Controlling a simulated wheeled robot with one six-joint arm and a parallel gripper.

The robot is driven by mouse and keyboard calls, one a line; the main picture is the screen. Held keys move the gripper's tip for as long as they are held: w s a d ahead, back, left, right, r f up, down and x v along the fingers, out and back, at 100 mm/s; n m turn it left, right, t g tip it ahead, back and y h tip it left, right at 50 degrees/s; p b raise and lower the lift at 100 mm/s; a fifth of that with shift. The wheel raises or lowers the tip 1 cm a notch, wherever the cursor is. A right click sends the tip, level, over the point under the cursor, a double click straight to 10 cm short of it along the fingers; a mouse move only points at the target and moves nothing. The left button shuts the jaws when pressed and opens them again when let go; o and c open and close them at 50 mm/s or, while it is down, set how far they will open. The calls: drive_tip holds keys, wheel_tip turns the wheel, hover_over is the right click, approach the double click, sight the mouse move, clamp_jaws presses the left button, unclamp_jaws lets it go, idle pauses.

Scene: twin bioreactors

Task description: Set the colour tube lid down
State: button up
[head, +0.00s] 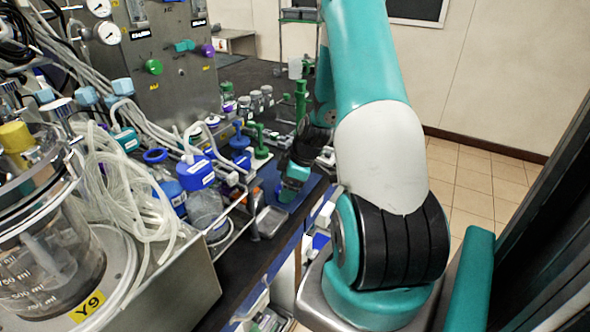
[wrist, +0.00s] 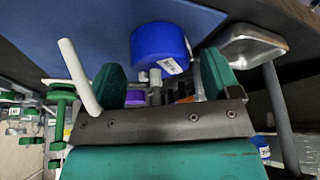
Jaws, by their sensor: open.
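My gripper (wrist: 162,80) is open, with its two green fingertips apart and nothing clearly held between them. In the head view my gripper (head: 292,180) is low over the blue mat (head: 309,192) at the bench's front edge. In the wrist view a round blue lid-like piece (wrist: 158,47) with a white label shows just past the fingertips, between them in the picture. I cannot tell for sure that it is the colour tube lid, or whether it touches the blue mat (wrist: 60,30). In the head view my arm and gripper hide that spot.
A metal tray (wrist: 252,44) stands close by; it also shows in the head view (head: 271,221). A white rod (wrist: 80,77) is beside one finger. A blue-capped bottle (head: 195,173), tubing and a green stand (head: 300,100) crowd the bench. The glass vessel (head: 45,260) is at left.

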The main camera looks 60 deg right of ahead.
drive_tip(key=b+v, duration=0.1)
drive_tip(key=v, duration=0.9)
drive_tip(key=shift+r, duration=0.25)
